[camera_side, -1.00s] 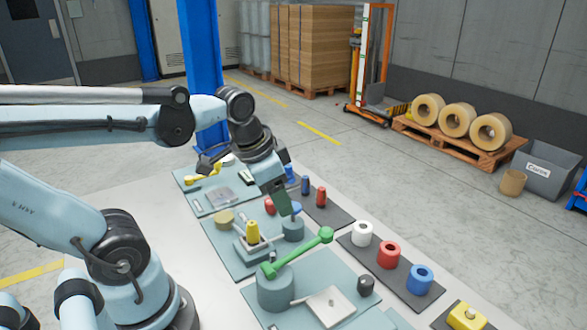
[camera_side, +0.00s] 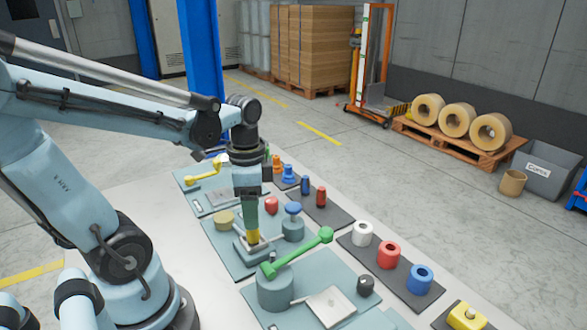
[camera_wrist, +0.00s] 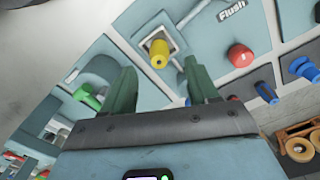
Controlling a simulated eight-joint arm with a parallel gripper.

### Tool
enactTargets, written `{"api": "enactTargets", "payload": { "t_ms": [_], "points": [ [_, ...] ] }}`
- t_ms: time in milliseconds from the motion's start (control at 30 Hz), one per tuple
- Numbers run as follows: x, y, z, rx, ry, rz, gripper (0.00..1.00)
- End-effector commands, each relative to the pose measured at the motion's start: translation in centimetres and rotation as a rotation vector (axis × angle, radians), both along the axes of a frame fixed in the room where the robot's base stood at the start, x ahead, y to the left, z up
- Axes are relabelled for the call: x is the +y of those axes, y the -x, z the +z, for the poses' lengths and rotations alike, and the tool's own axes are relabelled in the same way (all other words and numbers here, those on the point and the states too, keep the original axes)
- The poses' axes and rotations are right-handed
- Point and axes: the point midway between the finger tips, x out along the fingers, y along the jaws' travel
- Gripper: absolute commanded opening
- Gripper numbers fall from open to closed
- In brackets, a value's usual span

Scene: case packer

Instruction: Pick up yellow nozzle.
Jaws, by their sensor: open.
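The yellow nozzle (camera_side: 253,239) stands upright on a small square grey mount on a teal panel. In the wrist view the yellow nozzle (camera_wrist: 159,50) lies just beyond the fingertips, roughly centred between them. My gripper (camera_side: 251,228) points down over the nozzle, and its fingers hide the nozzle's upper part in the side view. In the wrist view my gripper (camera_wrist: 159,68) shows two green fingers set apart with nothing between them. Whether the fingertips overlap the nozzle's height is hard to tell.
A green lever (camera_side: 300,250) on a round base rises close at the right. A red button (camera_side: 271,204) and a blue knob (camera_side: 293,209) stand behind.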

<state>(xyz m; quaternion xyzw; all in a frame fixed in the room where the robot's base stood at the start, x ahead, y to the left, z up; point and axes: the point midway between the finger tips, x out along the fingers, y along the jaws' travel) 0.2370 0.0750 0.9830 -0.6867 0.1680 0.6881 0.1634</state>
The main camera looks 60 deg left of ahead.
Motion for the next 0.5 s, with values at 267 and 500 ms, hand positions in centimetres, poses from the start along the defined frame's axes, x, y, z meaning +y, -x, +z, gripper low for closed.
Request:
{"api": "enactTargets", "payload": {
  "t_ms": [267, 500],
  "points": [
    [0.0, 0.0, -1.2, 0.0, 0.0, 0.0, 0.59],
    [0.0, 0.1, -3.8, -0.001, 0.0, 0.0, 0.59]
  ]
}}
